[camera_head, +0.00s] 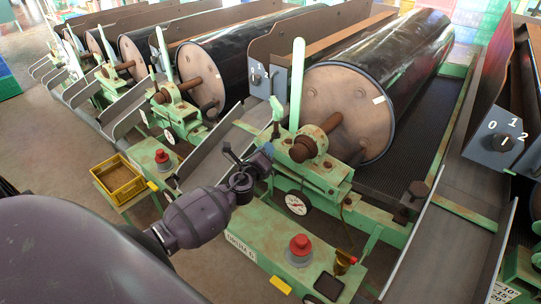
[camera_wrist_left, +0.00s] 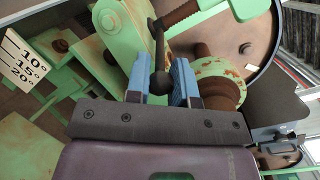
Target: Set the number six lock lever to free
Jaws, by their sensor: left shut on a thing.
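My left gripper (camera_head: 262,160) reaches in from the lower left to the green frame of the nearest drum sorter, left of its brown shaft end. In the left wrist view the blue fingers (camera_wrist_left: 162,82) are closed around the dark ball knob (camera_wrist_left: 161,84) of a lever. The lever's thin dark rod (camera_wrist_left: 158,45) runs up from the knob to the green frame. In the head view the gripper hides the knob. A lettered plate (camera_head: 240,247) is on the frame's front edge; its text is too small to read surely. My right gripper is not in view.
A tall pale green lever (camera_head: 297,85) rises beside the drum (camera_head: 350,110). A pressure gauge (camera_head: 297,203) and a red button (camera_head: 300,245) sit nearby. A yellow crate (camera_head: 120,180) stands to the left. An angle scale (camera_wrist_left: 22,62) shows in the wrist view.

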